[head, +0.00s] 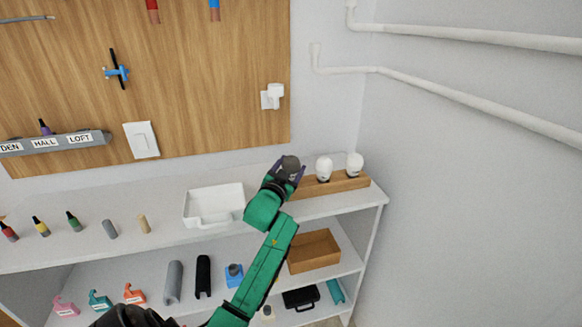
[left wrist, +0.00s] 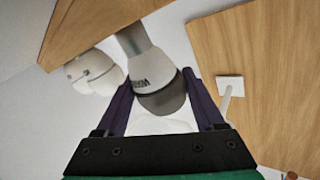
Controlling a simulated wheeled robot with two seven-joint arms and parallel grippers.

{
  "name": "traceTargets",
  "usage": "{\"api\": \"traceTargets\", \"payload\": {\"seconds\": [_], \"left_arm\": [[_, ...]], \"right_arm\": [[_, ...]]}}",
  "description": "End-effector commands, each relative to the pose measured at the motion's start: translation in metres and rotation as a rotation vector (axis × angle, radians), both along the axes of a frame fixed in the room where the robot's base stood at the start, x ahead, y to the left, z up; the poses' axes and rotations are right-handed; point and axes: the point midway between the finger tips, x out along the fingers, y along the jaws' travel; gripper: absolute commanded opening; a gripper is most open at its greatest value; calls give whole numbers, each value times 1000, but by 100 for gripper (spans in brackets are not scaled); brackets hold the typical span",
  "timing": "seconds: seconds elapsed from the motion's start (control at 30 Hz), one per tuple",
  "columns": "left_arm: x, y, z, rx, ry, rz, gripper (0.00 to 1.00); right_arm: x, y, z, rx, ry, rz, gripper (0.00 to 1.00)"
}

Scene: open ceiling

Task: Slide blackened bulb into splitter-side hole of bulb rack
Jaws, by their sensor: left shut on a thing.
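The blackened bulb (head: 290,163) has a dark grey dome and is held by my left gripper (head: 287,172) over the left end of the bulb rack (head: 345,183). The rack is a wooden bar on the white shelf top, with two white bulbs, one in the middle (head: 324,169) and one at the right (head: 355,164). In the left wrist view my left gripper (left wrist: 158,100) is shut around the dark bulb (left wrist: 158,88), its base pointing toward the wood. A white bulb (left wrist: 95,72) is beside it. The arm hides the rack's left end, so I cannot tell whether the base is in a hole. My right gripper is not in view.
A white tray (head: 214,207) stands left of my gripper on the shelf top. Small bottles and pegs stand farther left. A wooden board (head: 200,100) with a white plug (head: 273,96) rises behind. A wooden box (head: 313,252) sits below. Pipes run along the right wall.

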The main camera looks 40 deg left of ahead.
Motion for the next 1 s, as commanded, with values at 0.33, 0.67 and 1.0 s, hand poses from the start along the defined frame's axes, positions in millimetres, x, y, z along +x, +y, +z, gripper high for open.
{"api": "traceTargets", "payload": {"seconds": [0.33, 0.67, 1.0], "left_arm": [[0, 0, -10, 0, 0, 0, 15], [0, 0, -11, -4, 4, 0, 100], [-42, -16, -16, -4, 8, 0, 100]], "right_arm": [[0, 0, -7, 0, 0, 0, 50], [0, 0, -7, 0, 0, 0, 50], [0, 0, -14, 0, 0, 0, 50]]}}
